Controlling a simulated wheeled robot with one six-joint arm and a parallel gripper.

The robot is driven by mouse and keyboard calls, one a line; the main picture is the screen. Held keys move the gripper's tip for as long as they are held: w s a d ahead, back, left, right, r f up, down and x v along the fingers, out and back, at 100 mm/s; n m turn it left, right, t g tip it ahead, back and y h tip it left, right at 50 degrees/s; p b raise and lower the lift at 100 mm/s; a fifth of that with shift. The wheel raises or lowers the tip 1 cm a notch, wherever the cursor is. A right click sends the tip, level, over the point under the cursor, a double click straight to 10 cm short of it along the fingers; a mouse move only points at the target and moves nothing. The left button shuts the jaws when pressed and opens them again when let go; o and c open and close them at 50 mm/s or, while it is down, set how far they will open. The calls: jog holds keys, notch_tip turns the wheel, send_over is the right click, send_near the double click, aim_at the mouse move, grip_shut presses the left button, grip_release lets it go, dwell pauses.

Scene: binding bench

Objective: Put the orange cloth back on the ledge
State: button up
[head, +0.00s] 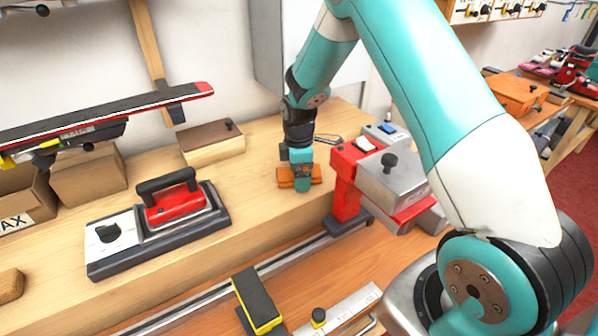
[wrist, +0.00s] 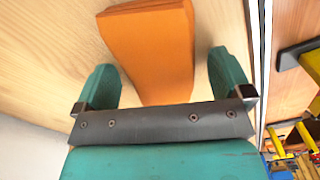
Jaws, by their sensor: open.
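The orange cloth (head: 286,176) lies folded on the raised wooden ledge (head: 255,205), near its front edge. My gripper (head: 300,178) is down at the cloth in the head view and hides part of it. In the wrist view the cloth (wrist: 152,48) lies between and beyond the two teal fingers of my gripper (wrist: 170,80). The fingers are spread, with a gap on each side of the cloth. I cannot tell whether the cloth's underside is pressed flat on the wood.
A red and grey clamp device (head: 385,180) stands close to the right of my gripper. A metal rail (head: 230,285) runs below the ledge. Wood between is clear.

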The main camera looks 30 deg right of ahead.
notch_tip(320, 180, up, 12)
jog(key=b, duration=0.2)
jog(key=s+a+r+m+y, duration=0.25)
jog(key=s+a+r, duration=0.45)
jog(key=s+a, duration=0.5)
jog(key=s+a+r+m+y, duration=0.1)
jog(key=s+a+m, duration=0.1)
jog(key=s, duration=0.6)
jog(key=s+a+r+m, duration=0.1)
jog(key=s+a, duration=0.3)
jog(key=s, duration=0.4)
jog(key=shift+s+a+m+y, duration=0.2)
jog(key=shift+s+m+y, duration=0.15)
jog(key=shift+s+m, duration=0.1)
